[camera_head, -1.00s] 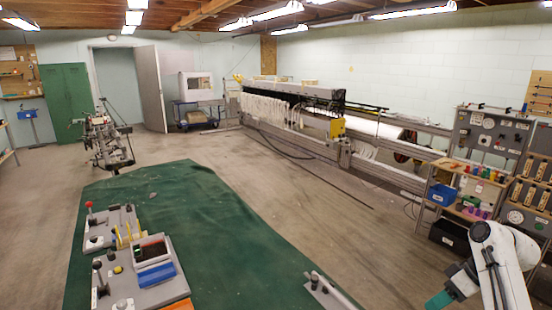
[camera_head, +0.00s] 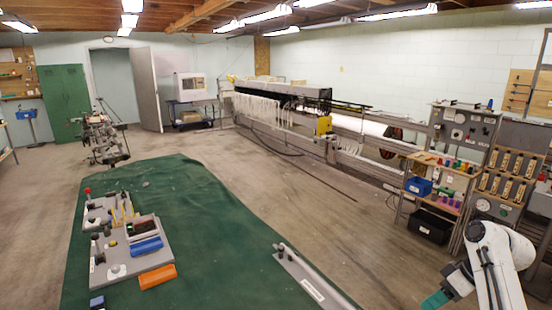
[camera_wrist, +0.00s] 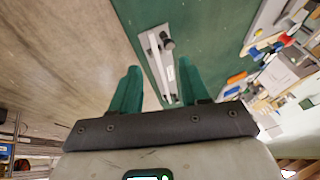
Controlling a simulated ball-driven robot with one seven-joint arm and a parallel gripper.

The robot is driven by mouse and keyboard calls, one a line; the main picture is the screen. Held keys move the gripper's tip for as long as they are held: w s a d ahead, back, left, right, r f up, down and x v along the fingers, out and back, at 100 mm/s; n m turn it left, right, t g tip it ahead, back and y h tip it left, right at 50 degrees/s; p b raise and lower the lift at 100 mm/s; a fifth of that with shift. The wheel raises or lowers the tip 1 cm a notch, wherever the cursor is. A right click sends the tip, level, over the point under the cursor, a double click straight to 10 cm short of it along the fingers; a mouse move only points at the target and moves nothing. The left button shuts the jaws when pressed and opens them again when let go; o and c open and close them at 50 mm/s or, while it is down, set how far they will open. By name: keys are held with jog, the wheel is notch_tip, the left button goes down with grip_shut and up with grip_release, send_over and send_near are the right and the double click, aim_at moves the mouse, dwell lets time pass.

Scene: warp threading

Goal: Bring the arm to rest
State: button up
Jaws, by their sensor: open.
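My gripper shows in the wrist view (camera_wrist: 158,88), with its two green fingers spread apart and nothing between them. In the head view part of my gripper (camera_head: 436,299) shows at the lower right, beside the green-covered table (camera_head: 200,230) and apart from it. My white arm is folded at the lower right edge of the head view. Between and beyond the fingers, the wrist view shows a grey plate with a dark knob (camera_wrist: 160,50) on the green cover.
On the table stand grey fixtures with levers (camera_head: 105,212), a blue block (camera_head: 146,246) and an orange block (camera_head: 157,276). A shelf (camera_head: 440,180) with a blue bin and a black crate stands at the right. A long loom (camera_head: 290,100) lines the back.

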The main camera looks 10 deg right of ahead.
jog(key=s+a+f+b, duration=0.3)
jog(key=s+a+f, duration=0.1)
jog(key=a+f, duration=0.75)
jog(key=s+a+f+m+h+b, duration=0.1)
jog(key=s+a+f, duration=0.2)
jog(key=s, duration=0.3)
jog(key=s+a+f+m+g+h+b, duration=0.1)
jog(key=s+a+f+b, duration=0.1)
jog(key=s+a+f, duration=0.2)
jog(key=s+a+f+g+h+b, duration=0.1)
jog(key=s+a+f+b, duration=0.1)
jog(key=s+a+f, duration=0.2)
jog(key=shift+s+f+m, duration=0.15)
jog(key=shift+s+m, duration=0.05)
jog(key=shift+s, duration=0.7)
jog(key=shift+s+f+m, duration=0.1)
jog(key=shift+s+m, duration=0.1)
jog(key=shift+s, duration=0.7)
jog(key=s+h+b, duration=0.1)
jog(key=s, duration=0.8)
jog(key=shift+s+r+m+h+b, duration=0.15)
jog(key=shift+r+m+h+b, duration=0.1)
jog(key=shift+m+h+b, duration=0.15)
jog(key=shift+c, duration=0.2)
